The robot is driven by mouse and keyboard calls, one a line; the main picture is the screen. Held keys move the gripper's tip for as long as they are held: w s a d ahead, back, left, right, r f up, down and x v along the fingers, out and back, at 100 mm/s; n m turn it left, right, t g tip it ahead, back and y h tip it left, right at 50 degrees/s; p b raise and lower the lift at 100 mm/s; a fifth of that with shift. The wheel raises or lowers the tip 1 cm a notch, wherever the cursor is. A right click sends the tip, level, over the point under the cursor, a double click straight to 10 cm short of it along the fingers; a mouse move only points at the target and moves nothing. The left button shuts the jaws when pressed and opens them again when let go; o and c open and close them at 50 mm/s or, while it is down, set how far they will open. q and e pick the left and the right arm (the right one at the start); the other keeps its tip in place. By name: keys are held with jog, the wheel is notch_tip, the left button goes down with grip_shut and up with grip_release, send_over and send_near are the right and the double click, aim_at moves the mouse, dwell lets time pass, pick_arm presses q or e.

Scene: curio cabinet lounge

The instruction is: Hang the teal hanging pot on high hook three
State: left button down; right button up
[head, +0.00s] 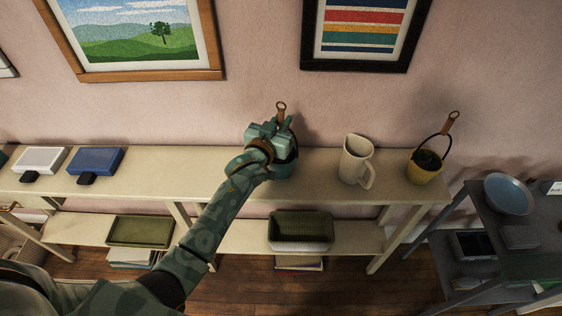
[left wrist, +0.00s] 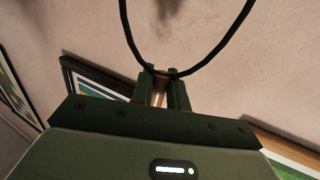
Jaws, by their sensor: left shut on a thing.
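The teal hanging pot (head: 289,164) is at the white shelf's top, mostly hidden behind my left gripper and forearm. Its brown strap with a ring (head: 281,110) sticks up above the gripper. My left gripper (head: 276,124) is shut on the pot's strap, at the top of its handle. In the left wrist view the dark curved handle (left wrist: 127,34) meets the brown strap between the fingers (left wrist: 164,88). I cannot tell whether the pot touches the shelf. No hook shows in either view. My right gripper is not in view.
A cream pitcher (head: 355,162) and a yellow hanging pot (head: 425,168) stand to the right on the white shelf (head: 215,187). Blue (head: 95,161) and white (head: 40,160) boxes lie left. Framed pictures (head: 360,33) hang behind. A dark rack (head: 480,220) stands right.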

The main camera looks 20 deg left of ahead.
aim_at(280, 113)
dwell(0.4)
pick_arm(q)
jog(key=shift+r, duration=0.15)
jog(key=shift+r+p, duration=0.75)
jog(key=shift+r, duration=0.95)
jog(key=s+r+p, duration=0.5)
jog(key=s+r, duration=0.4)
jog(key=s, duration=0.5)
jog(key=shift+d+r, duration=0.25)
jog(key=shift+d, duration=0.15)
